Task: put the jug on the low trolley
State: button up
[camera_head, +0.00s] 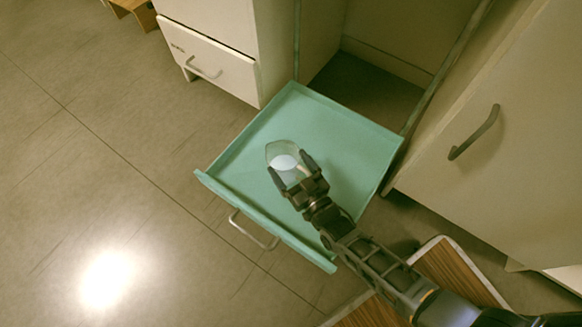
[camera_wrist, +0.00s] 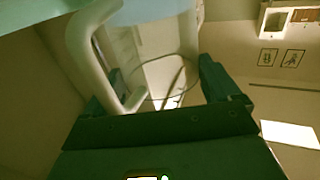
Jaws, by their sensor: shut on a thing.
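The jug (camera_head: 281,149) is a pale, see-through vessel with a whitish patch, at the tip of my gripper (camera_head: 291,165) in the head view. My gripper is shut on it, one finger on each side. In the wrist view the jug (camera_wrist: 160,45) fills the upper middle, with its thick curved handle at the left. The jug is over the open teal drawer (camera_head: 345,126); I cannot tell whether it touches the drawer's floor. A low wood-topped piece with a pale rim (camera_head: 456,271) at the lower right, partly behind my arm, may be the low trolley.
A white cabinet with a closed drawer (camera_head: 208,67) stands at the upper left. A large pale door or panel with a curved handle (camera_head: 474,132) is at the right. The teal drawer has raised edges and a front handle (camera_head: 253,230). The floor (camera_head: 90,170) at left is clear.

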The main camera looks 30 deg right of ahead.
jog(key=shift+f+b, duration=0.35)
jog(key=shift+b, duration=0.1)
jog(key=shift+f, duration=0.2)
jog(key=o, duration=1.1)
jog(key=shift+s+f, duration=0.1)
jog(key=shift+f, duration=0.1)
jog(key=shift+a+r, duration=0.1)
jog(key=shift+r, duration=0.05)
jog(key=shift+r, duration=0.25)
jog(key=s+p, duration=0.3)
jog(key=s, duration=0.4)
jog(key=shift+s+r, duration=0.2)
jog(key=shift+r, duration=0.2)
